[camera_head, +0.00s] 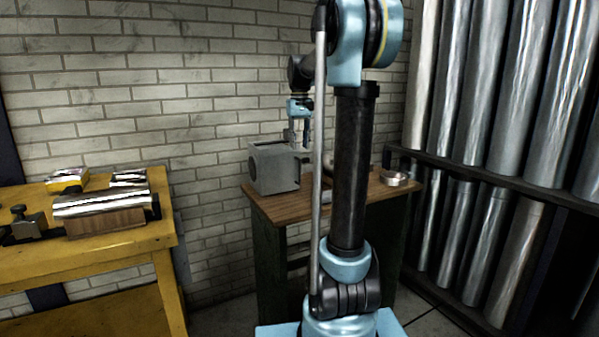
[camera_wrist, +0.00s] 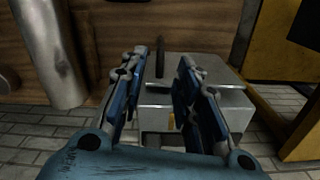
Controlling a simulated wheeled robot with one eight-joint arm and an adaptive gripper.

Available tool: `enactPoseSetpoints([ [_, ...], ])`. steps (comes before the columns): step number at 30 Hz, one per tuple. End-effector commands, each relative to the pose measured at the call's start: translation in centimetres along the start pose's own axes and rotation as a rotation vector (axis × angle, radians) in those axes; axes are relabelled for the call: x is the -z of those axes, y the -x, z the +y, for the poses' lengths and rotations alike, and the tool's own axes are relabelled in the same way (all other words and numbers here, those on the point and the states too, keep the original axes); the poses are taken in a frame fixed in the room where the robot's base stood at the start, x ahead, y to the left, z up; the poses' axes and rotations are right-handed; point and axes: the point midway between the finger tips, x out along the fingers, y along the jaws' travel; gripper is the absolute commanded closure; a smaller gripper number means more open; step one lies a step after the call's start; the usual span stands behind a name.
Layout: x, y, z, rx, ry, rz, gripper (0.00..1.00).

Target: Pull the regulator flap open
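A grey metal box (camera_head: 274,167) with a round opening in its left-hand face stands on the wooden-topped cabinet. The wrist view shows the box (camera_wrist: 214,98) beyond and between my fingers. A thin pale edge or bar (camera_wrist: 172,86) crosses between the fingers, and a dark upright rod (camera_wrist: 160,57) stands just past it. I cannot tell which of these, if either, is the regulator flap. My gripper (camera_wrist: 164,78) is open, with a clear gap between its fingers. In the head view my gripper (camera_head: 298,138) is at the box's right side, partly hidden; contact cannot be told.
The cabinet's wooden top (camera_head: 283,209) also carries a round metal ring (camera_head: 394,178) at right. A yellow bench (camera_head: 120,240) with metal pieces stands at left. Large metal pipes (camera_head: 480,90) stand in a dark rack at right. A brick wall is close behind the box.

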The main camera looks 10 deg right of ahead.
Motion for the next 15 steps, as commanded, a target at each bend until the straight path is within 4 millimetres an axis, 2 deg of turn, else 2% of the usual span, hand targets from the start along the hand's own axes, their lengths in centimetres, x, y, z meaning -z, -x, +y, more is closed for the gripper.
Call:
enactPoseSetpoints([
  [3,0.0,-2.1,0.0,0.000,0.000,0.000,0.70],
  [15,0.0,-8.5,0.0,0.000,0.000,0.000,0.70],
])
